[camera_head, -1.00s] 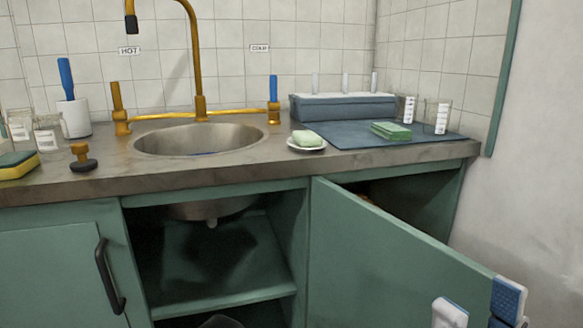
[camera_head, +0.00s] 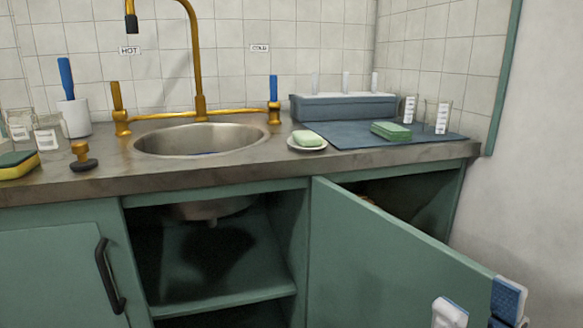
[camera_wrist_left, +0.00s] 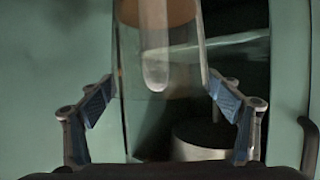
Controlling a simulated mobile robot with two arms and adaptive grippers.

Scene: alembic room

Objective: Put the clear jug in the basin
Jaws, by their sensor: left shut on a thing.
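The left gripper does not show clearly in the head view. My right gripper (camera_head: 479,305) is at the lower right, fingers apart, near the free edge of the open cabinet door (camera_head: 400,250).
A brass tap (camera_head: 197,60) arches over the basin. Labelled glass vessels (camera_head: 48,138), a sponge (camera_head: 18,165) and a black stopper (camera_head: 83,163) stand left. A soap dish (camera_head: 307,146) and blue mat (camera_head: 350,138) lie right. The cabinet under the sink (camera_head: 215,255) is open.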

